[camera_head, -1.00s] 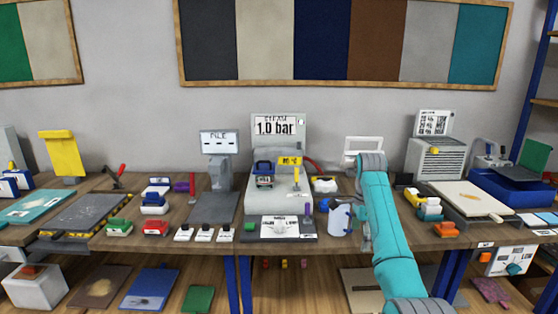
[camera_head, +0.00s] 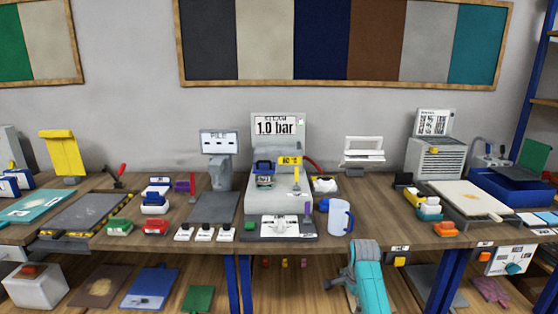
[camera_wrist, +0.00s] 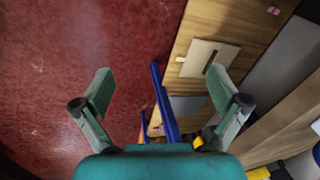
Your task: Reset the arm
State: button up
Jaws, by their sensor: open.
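My gripper (camera_wrist: 160,98) shows in the wrist view with its two fingers spread wide apart and nothing between them. It points down past the bench's edge, over a red floor (camera_wrist: 60,60) and a lower wooden shelf (camera_wrist: 205,30). In the head view only my teal arm shows, low in front of the bench at the bottom right of centre; the gripper itself is out of that picture.
The wooden bench (camera_head: 270,246) carries a steam unit reading 1.0 bar (camera_head: 279,128), a blue-white mug (camera_head: 340,217) near the front edge and several small coloured tools. Blue legs (camera_head: 450,280) stand below. A flat beige plate (camera_wrist: 208,59) lies on the lower shelf.

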jog(key=s+a+f+n+t, duration=0.2)
jog(key=s+f+n+t, duration=0.15)
jog(key=s+f, duration=1.25)
jog(key=s+a+f+n+t, duration=0.1)
jog(key=s+f+n, duration=0.15)
jog(key=s, duration=0.55)
jog(key=s+f+n+t, duration=0.15)
jog(key=s+f, duration=0.25)
jog(key=s, duration=0.4)
jog(key=s+r+n+t, duration=0.1)
jog(key=s+r, duration=0.2)
jog(key=s, duration=0.3)
jog(key=s+a+r+n+t, duration=0.1)
jog(key=s+r, duration=0.2)
jog(key=s, duration=0.3)
jog(key=s+r+n+t, duration=0.1)
jog(key=s+r+n, duration=0.15)
jog(key=s, duration=0.45)
jog(key=s+r+n+t, duration=0.1)
jog(key=s+r, duration=0.5)
jog(key=r, duration=0.4)
jog(key=s+r+n+t, duration=0.2)
jog(key=s+r, duration=0.5)
jog(key=r, duration=0.4)
jog(key=shift+s+a, duration=0.2)
jog(key=shift+a, duration=0.05)
